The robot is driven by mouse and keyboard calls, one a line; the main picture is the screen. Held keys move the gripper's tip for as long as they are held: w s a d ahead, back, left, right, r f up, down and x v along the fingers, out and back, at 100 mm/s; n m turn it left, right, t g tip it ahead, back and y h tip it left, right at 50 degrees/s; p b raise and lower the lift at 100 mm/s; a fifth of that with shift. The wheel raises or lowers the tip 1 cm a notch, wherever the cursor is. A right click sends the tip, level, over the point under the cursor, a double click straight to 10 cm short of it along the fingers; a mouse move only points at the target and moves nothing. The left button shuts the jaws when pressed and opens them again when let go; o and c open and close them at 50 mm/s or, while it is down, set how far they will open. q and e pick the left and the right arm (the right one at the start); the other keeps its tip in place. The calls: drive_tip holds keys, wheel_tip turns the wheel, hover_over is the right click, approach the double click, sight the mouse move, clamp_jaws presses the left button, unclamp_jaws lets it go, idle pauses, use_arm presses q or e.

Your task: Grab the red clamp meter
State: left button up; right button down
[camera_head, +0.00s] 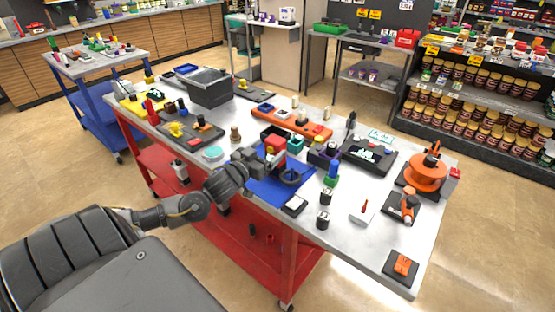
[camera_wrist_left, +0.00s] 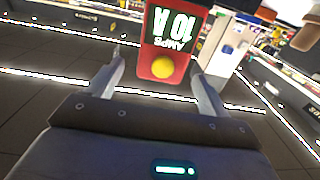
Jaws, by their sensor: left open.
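The red clamp meter (camera_head: 275,144) stands over the blue mat (camera_head: 262,190) near the middle of the table, in the head view. In the left wrist view the meter (camera_wrist_left: 161,68) shows its dark display, upside down with "10 A AMPS", and a yellow button. My left gripper (camera_head: 262,162) comes in from the left, at the meter. In the wrist view its fingers (camera_wrist_left: 155,60) are open, one on each side of the meter's lower end. The right finger looks close to the meter's edge; I cannot tell whether it touches. My right gripper is not in view.
Close around the meter are a dark round part (camera_head: 290,177), a teal box (camera_head: 295,143) and an orange tray (camera_head: 292,124). A black-and-white device (camera_head: 294,204) lies at the mat's near right. The silver tabletop (camera_head: 345,235) has bare room at the front right.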

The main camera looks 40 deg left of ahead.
sight(271, 145)
use_arm(q)
drive_tip(key=w, duration=0.2)
drive_tip(key=w+p, duration=0.1)
drive_tip(key=w, duration=0.1)
drive_tip(key=shift+a+r, duration=0.15)
drive_tip(key=shift+r, duration=0.25)
drive_tip(key=shift+w+f+p, duration=0.1)
drive_tip(key=shift+w+p, duration=0.2)
drive_tip(key=shift+w, duration=0.05)
drive_tip(key=c, duration=1.5)
